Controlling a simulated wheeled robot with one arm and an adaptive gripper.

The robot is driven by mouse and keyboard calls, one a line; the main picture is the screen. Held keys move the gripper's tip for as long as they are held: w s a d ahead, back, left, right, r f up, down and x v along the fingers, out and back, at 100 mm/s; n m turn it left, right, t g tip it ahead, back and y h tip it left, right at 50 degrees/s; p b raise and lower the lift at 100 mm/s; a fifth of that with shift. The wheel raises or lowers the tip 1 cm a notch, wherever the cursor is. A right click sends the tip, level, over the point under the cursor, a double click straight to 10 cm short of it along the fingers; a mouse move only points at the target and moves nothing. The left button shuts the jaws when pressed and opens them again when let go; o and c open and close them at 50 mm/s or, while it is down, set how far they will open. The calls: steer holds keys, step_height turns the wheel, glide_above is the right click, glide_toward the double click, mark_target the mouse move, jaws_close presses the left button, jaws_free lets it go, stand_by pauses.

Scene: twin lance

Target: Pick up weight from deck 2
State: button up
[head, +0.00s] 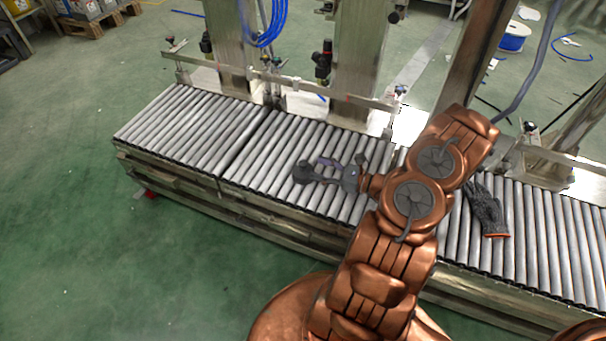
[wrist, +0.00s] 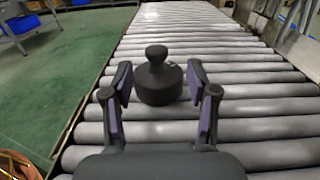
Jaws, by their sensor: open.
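The weight (wrist: 159,82) is a dark grey, squat cylinder with a round knob on top. It stands upright on the roller deck (wrist: 240,128). In the wrist view, my gripper (wrist: 158,84) is open, with one finger on each side of the weight. I cannot tell whether either finger touches it. In the head view, the weight (head: 302,173) is a small dark shape on the rollers at the tips of my gripper (head: 318,170). The arm comes in from the right, low over the deck.
A dark glove with an orange cuff (head: 486,210) lies on the rollers right of my arm. A metal rail (head: 290,88) and steel posts run along the deck's far side. Green floor (head: 80,230) is clear at the left. A blue cable (head: 268,25) hangs at the back.

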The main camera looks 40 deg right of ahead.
mark_target(303, 162)
steer(key=x, duration=0.2)
steer(key=b+x, duration=0.1)
steer(key=x, duration=0.1)
steer(key=shift+w+a+r+b, duration=0.15)
steer(key=shift+a+b, duration=0.15)
steer(key=shift+a, duration=0.15)
steer(key=shift+w+a, duration=0.25)
steer(key=shift+w, duration=0.2)
steer(key=shift+c, duration=0.3)
jaws_close()
steer(key=shift+r, duration=0.1)
